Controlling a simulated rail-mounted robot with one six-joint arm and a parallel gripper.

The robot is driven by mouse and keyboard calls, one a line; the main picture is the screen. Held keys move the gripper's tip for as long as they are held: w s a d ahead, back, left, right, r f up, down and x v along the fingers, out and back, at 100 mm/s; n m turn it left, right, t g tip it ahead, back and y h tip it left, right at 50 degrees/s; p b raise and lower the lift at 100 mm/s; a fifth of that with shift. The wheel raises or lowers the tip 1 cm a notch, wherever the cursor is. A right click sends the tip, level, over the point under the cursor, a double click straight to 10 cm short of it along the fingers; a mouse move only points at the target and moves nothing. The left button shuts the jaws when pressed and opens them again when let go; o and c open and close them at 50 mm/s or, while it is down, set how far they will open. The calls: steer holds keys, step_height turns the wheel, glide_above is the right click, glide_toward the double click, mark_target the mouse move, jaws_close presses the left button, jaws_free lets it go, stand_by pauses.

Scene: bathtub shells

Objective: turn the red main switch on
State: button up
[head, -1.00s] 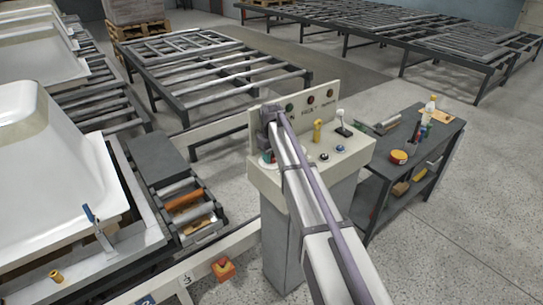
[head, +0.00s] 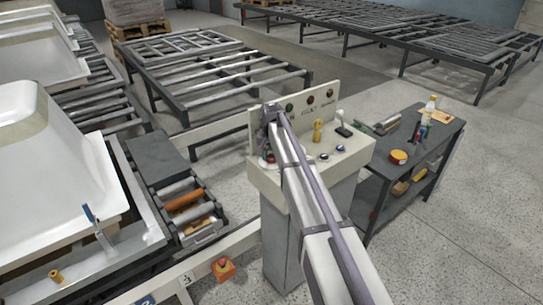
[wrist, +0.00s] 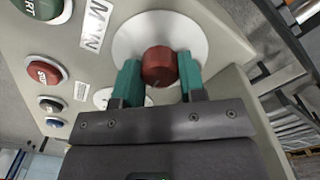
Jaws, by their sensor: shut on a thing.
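The red main switch (wrist: 159,66) is a round red knob on a pale disc on the cream control console, seen in the wrist view. My gripper (wrist: 158,72) has its two green fingertips on either side of the knob and is shut on it. In the head view, the console (head: 362,152) stands in the middle. My arm reaches over its left part and hides most of the gripper, and a bit of red shows beside it.
The console also carries a yellow handle (head: 318,130), a lever (head: 343,125) and several buttons, including a red one (wrist: 46,73). A dark workbench (head: 440,140) with tools stands at right. Tubs (head: 50,190) on rollers fill the left.

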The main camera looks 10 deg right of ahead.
mark_target(272, 156)
steer(key=shift+m, duration=0.5)
steer(key=o, duration=0.9)
step_height(272, 156, up, 11)
steer(key=p, duration=1)
steer(key=shift+f+p, duration=0.15)
steer(key=shift+p, duration=0.25)
steer(key=s+n, duration=0.1)
steer(key=s, duration=1)
steer(key=s+n, duration=0.2)
steer(key=s, duration=1)
steer(key=s+f+n+b, duration=0.1)
steer(key=s+n, duration=0.1)
steer(key=s, duration=0.9)
steer(key=shift+s, duration=0.15)
